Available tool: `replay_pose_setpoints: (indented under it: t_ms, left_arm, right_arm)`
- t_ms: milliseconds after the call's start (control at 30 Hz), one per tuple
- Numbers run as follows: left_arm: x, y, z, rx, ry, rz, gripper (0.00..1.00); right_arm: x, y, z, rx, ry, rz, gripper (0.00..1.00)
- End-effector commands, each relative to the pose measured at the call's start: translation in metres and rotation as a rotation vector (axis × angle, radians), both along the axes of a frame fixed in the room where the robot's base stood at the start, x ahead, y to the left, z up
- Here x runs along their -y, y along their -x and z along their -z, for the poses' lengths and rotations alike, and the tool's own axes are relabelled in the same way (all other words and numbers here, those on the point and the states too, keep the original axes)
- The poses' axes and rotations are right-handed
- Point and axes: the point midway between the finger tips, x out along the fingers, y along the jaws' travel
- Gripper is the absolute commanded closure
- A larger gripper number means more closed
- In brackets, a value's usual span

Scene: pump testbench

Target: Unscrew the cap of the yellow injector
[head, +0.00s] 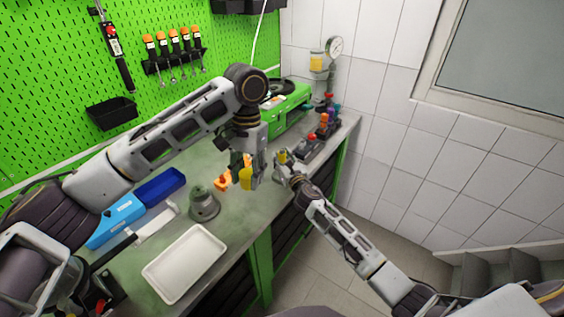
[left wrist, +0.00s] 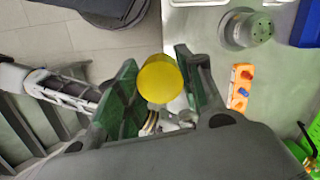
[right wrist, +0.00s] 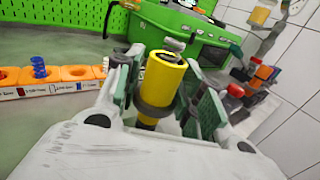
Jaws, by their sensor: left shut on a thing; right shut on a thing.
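In the head view my left gripper (head: 247,172) points down over the bench, shut on a plain yellow piece (head: 246,179) that looks like the cap. In the left wrist view this cap (left wrist: 160,79) shows as a round end between the green fingers. My right gripper (head: 283,163) is to its right, shut on a yellow cylinder (head: 282,157), which looks like the injector body. In the right wrist view the body (right wrist: 160,80) has a dark ring and a grey top end. The two yellow pieces appear apart. The fingers hide parts of both.
An orange rack (head: 222,183) with coloured plugs lies on the bench. A grey-green round fixture (head: 204,204), a white tray (head: 185,262) and a blue bin (head: 162,185) stand nearer. A green case (head: 286,107) and several coloured parts (head: 325,122) are at the back right.

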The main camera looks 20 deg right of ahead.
Motion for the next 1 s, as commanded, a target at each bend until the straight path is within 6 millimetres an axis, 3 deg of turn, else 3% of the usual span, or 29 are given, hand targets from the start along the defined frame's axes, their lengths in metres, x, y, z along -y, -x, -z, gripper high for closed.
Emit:
replay_pose_setpoints:
  t_ms: [167,1000]
  left_arm:
    - [0.000,0.000,0.004,0.000,0.000,0.000,0.91]
    - [0.000,0.000,0.013,0.000,0.000,0.000,0.91]
  right_arm:
    - [0.000,0.000,0.010,0.002,0.000,0.000,1.00]
    - [0.000,0.000,0.020,0.002,0.001,-0.001,1.00]
